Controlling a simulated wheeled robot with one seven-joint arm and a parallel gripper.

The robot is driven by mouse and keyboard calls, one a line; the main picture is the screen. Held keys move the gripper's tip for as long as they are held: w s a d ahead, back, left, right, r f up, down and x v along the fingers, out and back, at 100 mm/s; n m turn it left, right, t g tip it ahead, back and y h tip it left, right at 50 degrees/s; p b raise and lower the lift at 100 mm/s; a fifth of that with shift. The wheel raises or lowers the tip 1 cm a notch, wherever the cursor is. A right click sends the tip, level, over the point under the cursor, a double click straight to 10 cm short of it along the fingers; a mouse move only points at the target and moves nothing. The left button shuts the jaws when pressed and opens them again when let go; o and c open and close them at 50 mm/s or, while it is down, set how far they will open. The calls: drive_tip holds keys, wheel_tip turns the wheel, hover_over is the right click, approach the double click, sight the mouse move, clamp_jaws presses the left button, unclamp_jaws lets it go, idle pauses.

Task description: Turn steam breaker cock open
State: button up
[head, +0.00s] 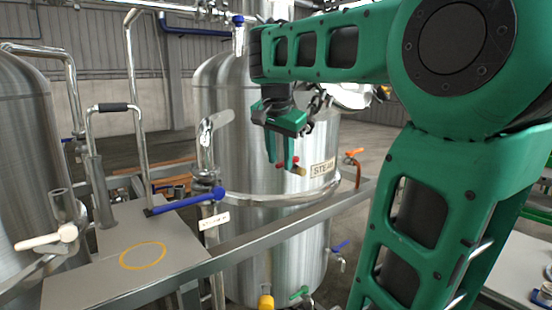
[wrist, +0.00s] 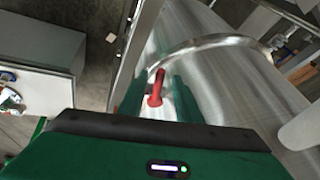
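A small red cock handle (head: 295,160) with a brass-yellow end shows in the head view just left of the "STEAM" label (head: 323,167) on the steel tank. My green gripper (head: 280,161) points down at it, and its fingers partly cover it. In the wrist view the red handle (wrist: 155,88) stands between the two green fingers of my gripper (wrist: 157,92). The fingers are apart, with a visible gap on each side of the handle. I cannot tell whether either finger touches it. The cock's body is mostly hidden.
The steel tank (head: 235,130) stands behind a grey rail (head: 270,232). A blue lever (head: 185,202) and a white lever (head: 45,240) are at the left. An orange-handled valve (head: 354,153) is right of the label. Yellow, green and blue valve handles are low on the tank.

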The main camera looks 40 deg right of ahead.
drive_tip(key=shift+r, duration=0.1)
drive_tip(key=v, duration=1)
drive_tip(key=shift+a+r, duration=0.2)
